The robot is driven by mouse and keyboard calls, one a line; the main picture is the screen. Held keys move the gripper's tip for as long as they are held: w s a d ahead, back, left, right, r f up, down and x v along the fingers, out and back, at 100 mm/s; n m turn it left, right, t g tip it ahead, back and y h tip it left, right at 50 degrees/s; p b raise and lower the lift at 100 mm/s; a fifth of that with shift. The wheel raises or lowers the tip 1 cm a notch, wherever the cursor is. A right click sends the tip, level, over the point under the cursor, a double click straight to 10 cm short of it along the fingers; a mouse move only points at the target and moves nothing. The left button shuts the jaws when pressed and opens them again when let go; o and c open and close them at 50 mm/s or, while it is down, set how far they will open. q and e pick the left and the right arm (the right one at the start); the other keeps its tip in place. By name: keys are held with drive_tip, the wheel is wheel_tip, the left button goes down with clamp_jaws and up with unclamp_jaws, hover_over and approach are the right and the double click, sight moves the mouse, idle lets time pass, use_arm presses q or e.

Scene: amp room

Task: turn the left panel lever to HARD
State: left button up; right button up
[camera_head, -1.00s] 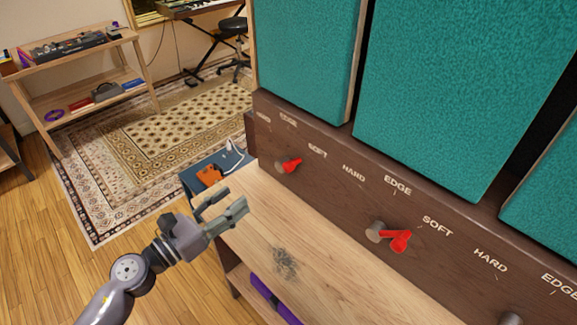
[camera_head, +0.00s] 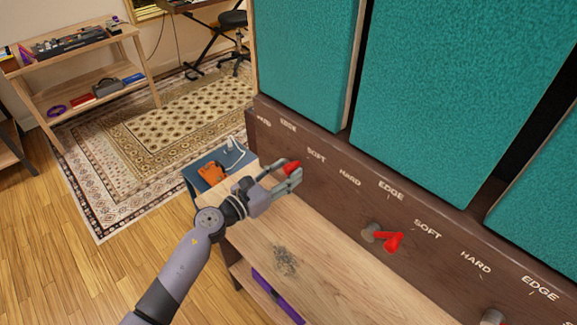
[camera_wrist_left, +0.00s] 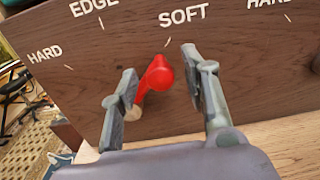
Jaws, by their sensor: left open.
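The left panel lever (camera_head: 292,168) is red and sits low on the dark wooden panel (camera_head: 330,190). In the left wrist view the lever (camera_wrist_left: 158,74) points up toward the SOFT mark (camera_wrist_left: 184,17). The HARD mark (camera_wrist_left: 45,53) is at the left there, with EDGE between them. My left gripper (camera_head: 297,178) is open at the lever. In the left wrist view its two fingers stand on either side of the lever, with the right finger farther from it. Contact cannot be told. The lever's base is partly hidden by the left finger. My right gripper is not in view.
A second red lever (camera_head: 391,241) is farther right on the panel, and part of another knob (camera_head: 493,317) shows at the bottom edge. Teal panels (camera_head: 440,100) rise above. A light wooden shelf (camera_head: 335,265) runs below. An orange object (camera_head: 212,174) lies left of the gripper.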

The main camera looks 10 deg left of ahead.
use_arm(q)
drive_tip(key=shift+w+d, duration=0.4)
drive_tip(key=shift+w, duration=0.2)
drive_tip(key=shift+c, duration=0.2)
drive_tip(key=shift+s, duration=0.15)
clamp_jaws()
